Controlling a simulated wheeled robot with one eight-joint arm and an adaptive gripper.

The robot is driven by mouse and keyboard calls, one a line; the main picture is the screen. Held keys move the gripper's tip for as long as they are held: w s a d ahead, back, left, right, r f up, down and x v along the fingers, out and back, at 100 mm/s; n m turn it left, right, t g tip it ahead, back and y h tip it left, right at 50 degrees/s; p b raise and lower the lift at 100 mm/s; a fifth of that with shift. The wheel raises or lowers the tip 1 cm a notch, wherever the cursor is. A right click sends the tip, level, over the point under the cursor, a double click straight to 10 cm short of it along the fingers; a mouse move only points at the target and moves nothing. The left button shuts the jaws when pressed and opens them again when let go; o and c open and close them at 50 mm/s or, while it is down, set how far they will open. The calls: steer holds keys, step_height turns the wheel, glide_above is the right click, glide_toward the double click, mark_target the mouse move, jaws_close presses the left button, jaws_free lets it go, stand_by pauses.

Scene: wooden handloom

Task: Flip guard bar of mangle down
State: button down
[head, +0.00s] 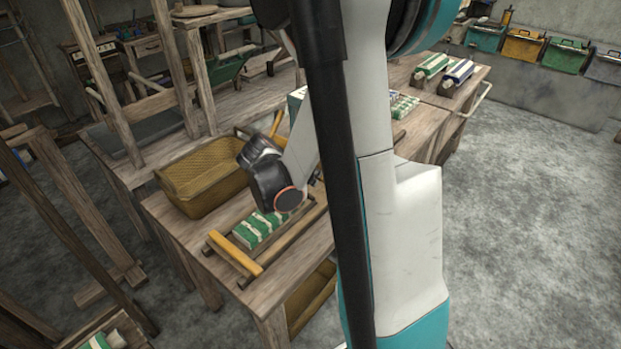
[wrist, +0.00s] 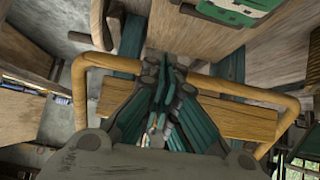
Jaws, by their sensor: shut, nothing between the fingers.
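In the wrist view a tan, round-cornered bar (wrist: 240,87) runs across the picture, with bent ends going down at the left and right. It looks like the guard bar of the mangle. My gripper (wrist: 164,72) is shut and empty, its dark fingertips over the middle of this bar and hiding part of it. I cannot tell whether they touch it. A flat wooden board (wrist: 235,121) lies behind the fingers. In the head view my arm and a dark post cover the middle, and my fingertips cannot be made out.
The head view shows a wooden table with a yellow basket (head: 200,185), a green-and-white bundle (head: 258,229) and a yellow bar (head: 235,253). Loom posts (head: 105,85) stand at the left. Several coloured boxes (head: 523,47) line the back wall. The floor (head: 530,210) at the right is clear.

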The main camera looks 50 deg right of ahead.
steer(key=shift+s+a+f, duration=0.1)
steer(key=shift+a+f, duration=0.1)
steer(key=shift+f, duration=0.25)
steer(key=shift+s+a+f, duration=0.1)
steer(key=shift+a+f, duration=0.1)
steer(key=shift+f, duration=0.2)
steer(key=shift+w+a, duration=0.15)
steer(key=shift+w, duration=0.05)
steer(key=shift+d+f+b, duration=0.1)
steer(key=shift+d+b, duration=0.2)
steer(key=shift+d, duration=0.1)
